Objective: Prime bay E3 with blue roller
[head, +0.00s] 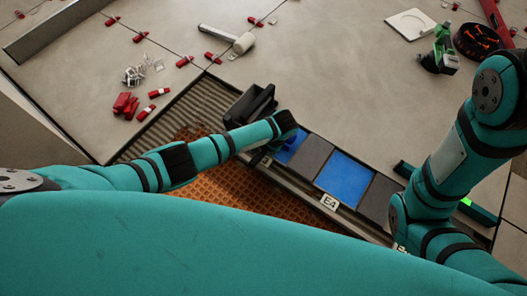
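A row of bays runs along a channel at the centre. From left to right I see a blue bay (290,148), a grey bay (312,155), a blue bay (345,174) and a grey bay (379,199). A small label (328,202), which seems to read E4 or EA, sits in front of the second blue bay; no E3 label is readable. My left gripper (262,153) is over the left end of the row, by the first blue bay. Something blue shows at it, perhaps the roller, but its fingers are too small and dark to tell. My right gripper is hidden behind its arm.
A black tray (246,104) stands behind my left wrist. A white-headed mallet (243,43), several red wedges (125,104) and clear clips (134,75) lie on the tiles. A green tool (440,55) and a dark round tub (478,40) stand at upper right. The central tile is clear.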

